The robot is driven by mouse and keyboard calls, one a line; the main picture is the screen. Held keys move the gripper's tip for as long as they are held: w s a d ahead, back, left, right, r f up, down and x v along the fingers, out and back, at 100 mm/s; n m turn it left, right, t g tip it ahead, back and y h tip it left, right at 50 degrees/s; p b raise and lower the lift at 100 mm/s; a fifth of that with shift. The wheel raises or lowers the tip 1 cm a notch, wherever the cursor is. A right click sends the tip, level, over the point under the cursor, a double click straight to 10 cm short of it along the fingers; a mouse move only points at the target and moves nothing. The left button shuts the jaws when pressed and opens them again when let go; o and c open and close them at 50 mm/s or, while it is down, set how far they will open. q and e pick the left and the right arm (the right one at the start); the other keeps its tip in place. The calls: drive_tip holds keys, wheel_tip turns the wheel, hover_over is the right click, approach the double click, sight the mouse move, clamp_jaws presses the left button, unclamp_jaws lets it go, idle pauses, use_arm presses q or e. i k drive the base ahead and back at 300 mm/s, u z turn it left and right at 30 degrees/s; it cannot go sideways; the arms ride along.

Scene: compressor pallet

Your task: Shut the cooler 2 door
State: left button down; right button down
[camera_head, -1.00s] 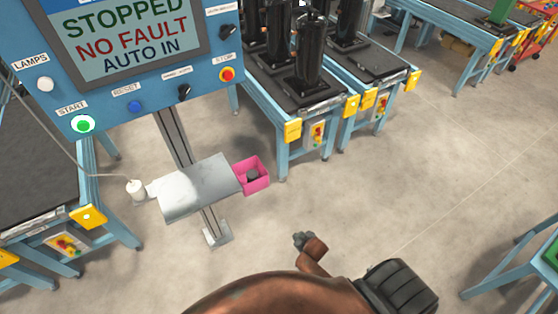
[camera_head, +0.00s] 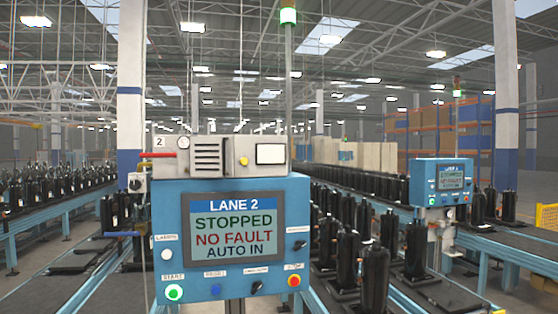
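A beige cooler-like box (camera_head: 235,142) sits on top of the blue lane 2 control panel (camera_head: 165,210). It has a dark louvred grille (camera_head: 207,156) at its left, a small yellow knob (camera_head: 244,161) and a framed pale window (camera_head: 270,154) at its right. A label with the number 2 (camera_head: 159,142) stands left of it. I cannot tell which part is the cooler door or whether it is open. Neither of my grippers is in view.
The panel screen (camera_head: 235,228) reads LANE 2, STOPPED, NO FAULT, AUTO IN. A lane 1 panel (camera_head: 440,182) stands farther right. Black compressors (camera_head: 375,280) line the conveyors on both sides. A red pipe (camera_head: 158,155) runs left of the box.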

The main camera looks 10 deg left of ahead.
sight(213, 156)
drive_tip(key=z, duration=0.3)
drive_tip(key=k, duration=0.2)
drive_tip(key=u, duration=0.85)
drive_tip(key=i, duration=1.3)
drive_tip(key=z, duration=0.5)
